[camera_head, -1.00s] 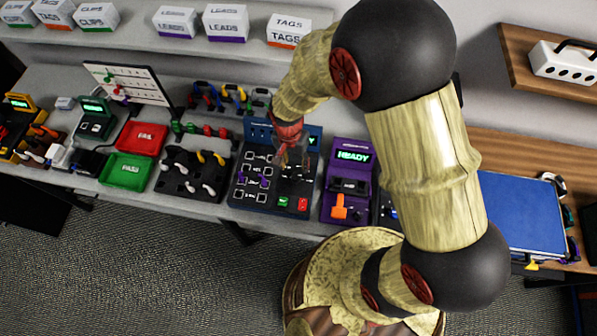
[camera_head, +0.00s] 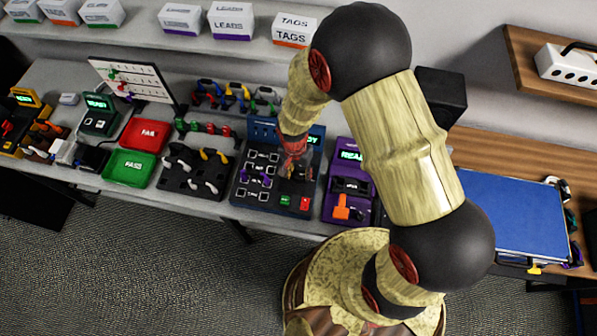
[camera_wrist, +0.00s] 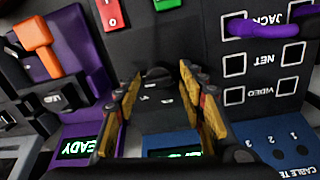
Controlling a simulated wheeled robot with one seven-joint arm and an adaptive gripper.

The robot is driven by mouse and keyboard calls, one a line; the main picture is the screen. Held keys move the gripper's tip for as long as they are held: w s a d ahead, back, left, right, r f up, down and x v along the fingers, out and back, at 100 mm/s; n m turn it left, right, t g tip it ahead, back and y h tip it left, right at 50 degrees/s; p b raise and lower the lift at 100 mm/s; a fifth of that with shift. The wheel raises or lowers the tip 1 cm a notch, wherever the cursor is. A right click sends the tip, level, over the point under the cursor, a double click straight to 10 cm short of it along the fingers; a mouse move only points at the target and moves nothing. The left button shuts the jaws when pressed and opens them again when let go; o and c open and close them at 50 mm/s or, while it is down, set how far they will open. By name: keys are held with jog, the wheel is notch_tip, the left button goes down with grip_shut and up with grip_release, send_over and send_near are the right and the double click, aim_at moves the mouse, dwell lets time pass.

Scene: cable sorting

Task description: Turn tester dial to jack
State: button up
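The cable tester (camera_head: 241,194) is a dark blue-black panel with white-edged square ports, a green and a red button, and a partly hidden green-lit screen. In the wrist view the tester (camera_wrist: 262,132) appears upside down, with JACK, NET and VIDEO labels beside its ports; a purple plug sits by JACK. My gripper (camera_head: 295,172) is low over the right half of the tester. In the wrist view my gripper (camera_wrist: 160,78) has its two yellow-and-dark fingers apart, one on each side of a dark patch with small markings. The dial and its setting cannot be made out clearly.
A purple device (camera_head: 336,200) with an orange lever and a lit READY screen stands close to the right of the tester. A black holder (camera_head: 190,183) with cable ends and red and green trays stand to the left. A shelf with labelled boxes is behind.

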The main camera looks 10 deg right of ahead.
jog(key=c, duration=0.9)
jog(key=n, duration=0.4)
jog(key=shift+b, duration=0.35)
jog(key=n, duration=0.5)
jog(key=shift+a+r+t, duration=0.1)
jog(key=shift+t, duration=0.2)
jog(key=n+p, duration=0.1)
jog(key=n, duration=0.3)
jog(key=shift+n, duration=0.3)
jog(key=shift+n+p, duration=1.05)
jog(key=shift+n, duration=1.05)
jog(key=shift+s, duration=0.1)
jog(key=o, duration=1.1)
